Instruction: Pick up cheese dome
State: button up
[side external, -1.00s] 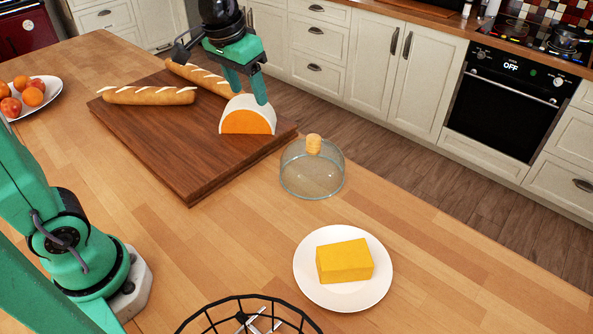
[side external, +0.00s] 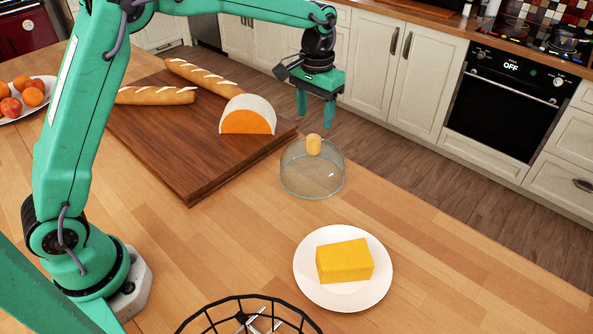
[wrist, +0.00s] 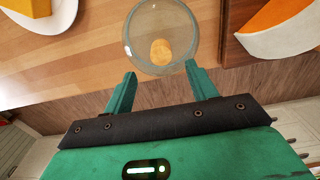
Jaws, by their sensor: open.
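The cheese dome (side external: 312,178) is a clear glass cover with a round wooden knob (side external: 313,145). It stands on the wooden island top, right of the cutting board. My gripper (side external: 314,121) is open and empty, pointing down, and appears above the dome. In the wrist view the dome (wrist: 145,22) and its knob (wrist: 161,52) show just beyond and between the open fingers (wrist: 160,75). The fingers look apart from the knob.
A white plate (side external: 310,292) with a yellow cheese block (side external: 344,261) lies in front. The cutting board (side external: 180,150) holds an orange cheese wedge (side external: 248,115) and two baguettes (side external: 157,96). A black wire basket (side external: 225,304) stands at the bottom edge. A fruit plate (side external: 22,115) is at left.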

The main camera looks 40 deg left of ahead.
aim_at(314, 137)
jog(key=shift+f, duration=4)
jog(key=shift+w, duration=0.1)
grip_shut()
